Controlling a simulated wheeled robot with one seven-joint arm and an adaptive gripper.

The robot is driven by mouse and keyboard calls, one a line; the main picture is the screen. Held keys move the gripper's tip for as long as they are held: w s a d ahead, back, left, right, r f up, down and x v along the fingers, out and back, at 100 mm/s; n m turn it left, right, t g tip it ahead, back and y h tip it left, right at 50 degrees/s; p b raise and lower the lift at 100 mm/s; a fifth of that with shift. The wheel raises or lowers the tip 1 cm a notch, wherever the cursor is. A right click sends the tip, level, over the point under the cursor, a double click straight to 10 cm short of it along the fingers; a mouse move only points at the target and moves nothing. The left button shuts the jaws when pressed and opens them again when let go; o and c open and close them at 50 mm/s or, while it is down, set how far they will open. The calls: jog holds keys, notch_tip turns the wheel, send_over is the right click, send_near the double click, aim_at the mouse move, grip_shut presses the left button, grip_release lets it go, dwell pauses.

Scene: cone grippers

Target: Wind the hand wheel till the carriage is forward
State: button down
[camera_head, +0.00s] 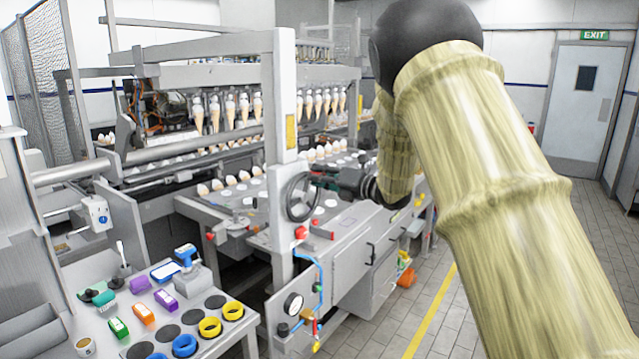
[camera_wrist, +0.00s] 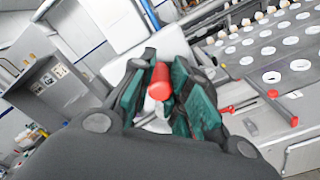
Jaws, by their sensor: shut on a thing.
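The hand wheel (camera_head: 291,207) is a dark ring on the near side of the machine, beside the white post. My gripper (camera_head: 314,181) reaches it from the right, at the wheel's upper right rim. In the wrist view my gripper (camera_wrist: 160,95) has its green fingers closed around a red cylindrical knob (camera_wrist: 159,80), with its end showing between them. The wheel's rim is mostly hidden in the wrist view. Rows of cones (camera_head: 230,112) hang from the machine's upper frame. I cannot tell which part is the carriage or how far forward it stands.
A perforated plate (camera_head: 262,190) with white-topped cones lies behind the wheel. A red knob (camera_head: 301,232), hoses and a gauge (camera_head: 293,304) sit below it. A side table (camera_head: 222,338) with colored tools and rings stands front left. Floor is clear at right, with a yellow line (camera_head: 430,312).

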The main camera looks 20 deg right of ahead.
jog(key=shift+s+a+f+b, duration=0.1)
jog(key=shift+a+f+b, duration=0.05)
jog(key=shift+f+b, duration=0.2)
jog(key=n+b, duration=0.1)
jog(key=b, duration=0.2)
jog(key=s+a+n+b, duration=0.1)
jog(key=b, duration=0.2)
jog(key=a+n+b, duration=0.1)
jog(key=n+b, duration=0.1)
jog(key=b, duration=0.1)
jog(key=shift+s+r+b, duration=0.25)
jog(key=shift+b, duration=0.15)
jog(key=c, duration=1.3)
grip_release()
jog(key=shift+r, duration=0.2)
jog(key=shift+s+d+r, duration=0.1)
jog(key=shift+d, duration=0.1)
jog(key=v, duration=1.1)
jog(key=shift+s+d, duration=0.3)
